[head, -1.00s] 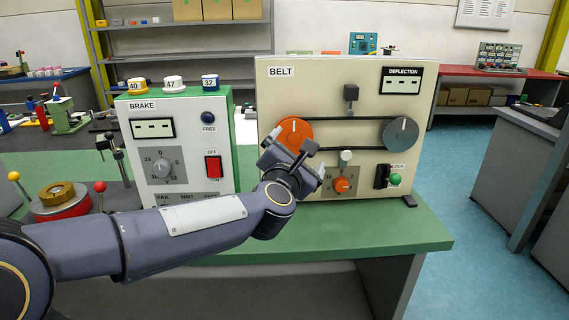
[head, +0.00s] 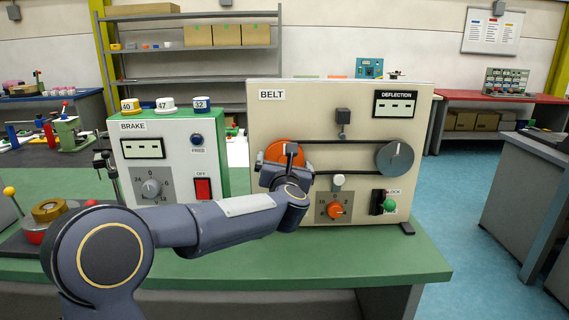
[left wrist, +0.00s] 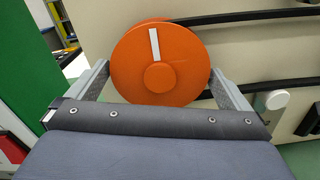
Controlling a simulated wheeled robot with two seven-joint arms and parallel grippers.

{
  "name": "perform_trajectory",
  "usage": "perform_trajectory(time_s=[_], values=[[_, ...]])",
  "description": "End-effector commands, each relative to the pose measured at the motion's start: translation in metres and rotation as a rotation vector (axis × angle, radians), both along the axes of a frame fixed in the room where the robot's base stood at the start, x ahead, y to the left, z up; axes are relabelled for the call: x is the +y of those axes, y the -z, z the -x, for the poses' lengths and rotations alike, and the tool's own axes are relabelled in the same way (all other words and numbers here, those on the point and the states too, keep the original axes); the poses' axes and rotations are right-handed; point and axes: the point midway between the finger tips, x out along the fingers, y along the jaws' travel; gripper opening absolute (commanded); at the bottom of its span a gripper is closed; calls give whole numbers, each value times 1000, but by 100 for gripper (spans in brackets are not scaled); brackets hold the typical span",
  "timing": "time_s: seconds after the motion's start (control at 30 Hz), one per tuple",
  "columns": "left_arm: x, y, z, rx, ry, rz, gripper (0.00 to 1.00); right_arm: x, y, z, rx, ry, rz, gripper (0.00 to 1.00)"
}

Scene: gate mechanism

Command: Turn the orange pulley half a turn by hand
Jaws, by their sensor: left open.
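The orange pulley (head: 284,152) is on the left of the cream BELT panel (head: 430,120), partly hidden by my left gripper in the head view. In the left wrist view the orange pulley (left wrist: 140,62) faces me, with a white mark near the top, tilted slightly left, and a round hub (left wrist: 159,77) below it. My left gripper (left wrist: 158,85) is open, with one finger on each side of the pulley's lower half. I cannot tell whether the fingers touch the rim. In the head view the left gripper (head: 287,165) is in front of the pulley. My right gripper is not in view.
A black belt (head: 345,143) links the orange pulley to a grey pulley (head: 395,158). Below are an orange knob (head: 335,210), a white-topped post (head: 338,181) and a green lock knob (head: 389,205). The BRAKE box (head: 170,160) stands left. The green table front (head: 390,262) is clear.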

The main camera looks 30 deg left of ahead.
Motion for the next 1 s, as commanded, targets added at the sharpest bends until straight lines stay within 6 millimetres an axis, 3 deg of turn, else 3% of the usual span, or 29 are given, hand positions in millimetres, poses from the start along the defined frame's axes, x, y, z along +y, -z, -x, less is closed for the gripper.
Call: perform_trajectory(time_s=[0.17,0.4,0.77,1.0], values=[[0,0,0,1,0,-1,97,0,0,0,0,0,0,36],[0,0,0,1,1,-1,68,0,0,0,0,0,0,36],[-1,0,0,35,2,-58,68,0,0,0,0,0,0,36],[-1,0,0,123,2,-201,68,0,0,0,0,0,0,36]])
